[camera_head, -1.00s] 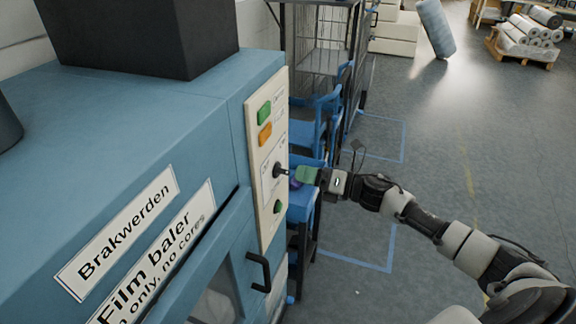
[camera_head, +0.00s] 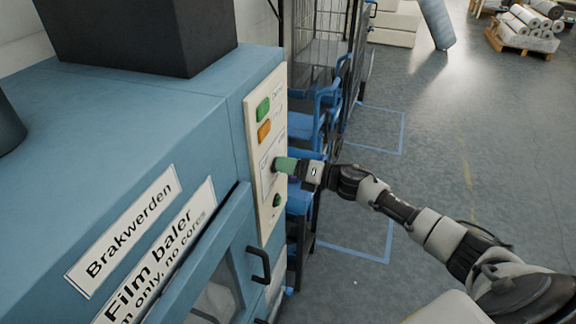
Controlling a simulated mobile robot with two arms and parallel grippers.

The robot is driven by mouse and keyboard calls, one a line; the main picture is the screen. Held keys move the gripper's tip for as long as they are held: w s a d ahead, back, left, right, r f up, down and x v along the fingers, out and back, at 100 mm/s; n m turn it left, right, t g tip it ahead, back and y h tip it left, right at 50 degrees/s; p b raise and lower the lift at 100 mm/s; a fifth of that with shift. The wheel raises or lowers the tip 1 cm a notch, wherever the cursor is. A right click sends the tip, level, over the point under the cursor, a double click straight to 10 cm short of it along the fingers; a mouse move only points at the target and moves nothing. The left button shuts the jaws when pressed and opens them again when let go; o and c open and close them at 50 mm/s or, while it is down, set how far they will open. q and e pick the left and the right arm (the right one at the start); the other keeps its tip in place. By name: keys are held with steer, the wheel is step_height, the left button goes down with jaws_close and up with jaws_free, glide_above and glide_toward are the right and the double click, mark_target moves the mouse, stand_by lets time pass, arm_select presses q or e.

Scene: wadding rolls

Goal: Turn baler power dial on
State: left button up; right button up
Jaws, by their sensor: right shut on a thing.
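The blue film baler (camera_head: 140,115) fills the left side, with a pale control panel (camera_head: 267,222) on its right face. My right gripper (camera_head: 284,165), with green fingertips, is at the middle of the panel. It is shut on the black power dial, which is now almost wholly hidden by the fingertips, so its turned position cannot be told. My left gripper is not in view.
A black handle (camera_head: 260,266) juts from the baler. Blue-framed carts (camera_head: 318,125) stand behind my right gripper; open floor lies right.

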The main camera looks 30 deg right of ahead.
steer(key=shift+m, duration=0.3)
steer(key=shift+f+m+p, duration=0.15)
steer(key=shift+m+p, duration=1.15)
steer(key=shift+m, duration=3.05)
steer(key=shift+f+m+p, duration=0.15)
steer(key=shift+m+p, duration=1.15)
steer(key=shift+m, duration=3.05)
steer(key=o, duration=0.9)
steer(key=shift+o, duration=0.2)
